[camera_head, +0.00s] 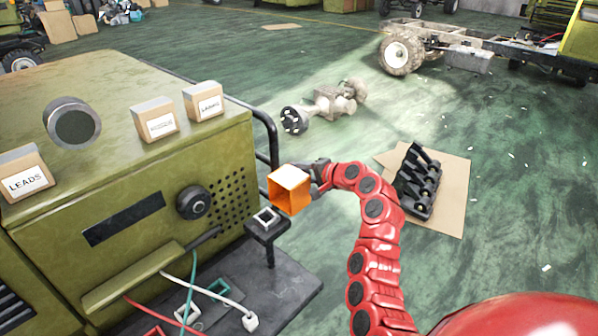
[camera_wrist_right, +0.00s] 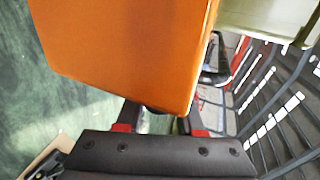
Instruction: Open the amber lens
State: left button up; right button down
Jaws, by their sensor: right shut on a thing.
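The amber lens (camera_head: 289,190) is an orange, box-like cover in the middle of the head view. My right gripper (camera_head: 318,177) is shut on its right side. In the right wrist view the lens (camera_wrist_right: 125,45) fills the upper left, with the gripper fingers (camera_wrist_right: 157,118) at its lower edge. The lens is tilted and its hollow-looking face shows in the head view. Just below and left of it is a small black lamp base (camera_head: 267,228) with a pale square on top. I cannot tell whether lens and base touch. My left gripper is not in view.
A green cabinet (camera_head: 130,150) with a dark knob (camera_head: 193,203) and labelled boxes (camera_head: 158,122) stands at left. Loose coloured leads (camera_head: 215,290) lie on the dark ledge (camera_head: 290,290). A black rail (camera_head: 270,140) is close behind the lens. Black parts (camera_head: 420,185) lie on cardboard at right.

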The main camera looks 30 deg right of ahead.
jog(key=c, duration=0.5)
grip_release()
jog(key=v, duration=1.7)
jog(key=shift+s+d, duration=0.15)
jog(key=shift+s, duration=0.1)
